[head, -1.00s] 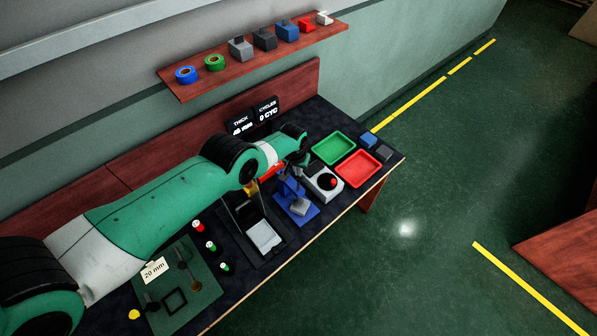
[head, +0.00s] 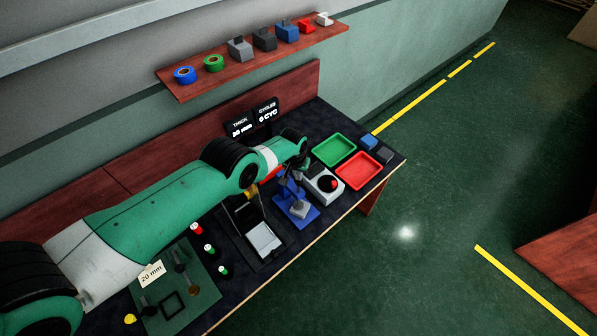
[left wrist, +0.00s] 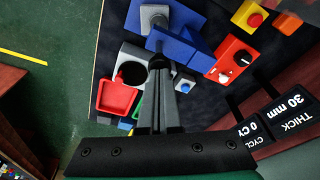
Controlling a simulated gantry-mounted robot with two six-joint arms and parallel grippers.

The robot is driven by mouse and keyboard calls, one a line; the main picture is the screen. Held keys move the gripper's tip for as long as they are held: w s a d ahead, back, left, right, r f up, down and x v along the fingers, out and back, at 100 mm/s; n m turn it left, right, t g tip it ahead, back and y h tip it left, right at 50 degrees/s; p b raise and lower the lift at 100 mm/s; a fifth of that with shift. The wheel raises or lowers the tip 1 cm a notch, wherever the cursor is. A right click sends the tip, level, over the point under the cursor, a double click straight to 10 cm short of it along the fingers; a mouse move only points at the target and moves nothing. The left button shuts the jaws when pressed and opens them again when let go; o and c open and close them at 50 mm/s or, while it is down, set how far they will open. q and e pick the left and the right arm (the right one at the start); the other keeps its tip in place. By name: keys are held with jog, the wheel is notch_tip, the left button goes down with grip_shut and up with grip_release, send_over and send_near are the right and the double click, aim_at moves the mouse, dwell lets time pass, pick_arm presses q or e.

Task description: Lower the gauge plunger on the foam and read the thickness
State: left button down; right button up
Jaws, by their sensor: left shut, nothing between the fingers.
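The blue gauge stand (head: 297,190) stands on the bench, and it also shows at the top of the left wrist view (left wrist: 192,45). A grey block, seemingly the foam (head: 300,209), lies on its blue base. The THICK display (left wrist: 292,108) reads 30 mm. My right gripper is not in view.
Right of the stand are a white box with a round black top (head: 325,184), a green tray (head: 334,150) and a red tray (head: 358,171). A black fixture with a white plate (head: 263,238) is at left. The CYCLES display (head: 267,112) reads 0 CYC.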

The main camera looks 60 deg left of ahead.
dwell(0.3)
pick_arm(q)
notch_tip(320, 180, up, 8)
jog(key=p, duration=0.8)
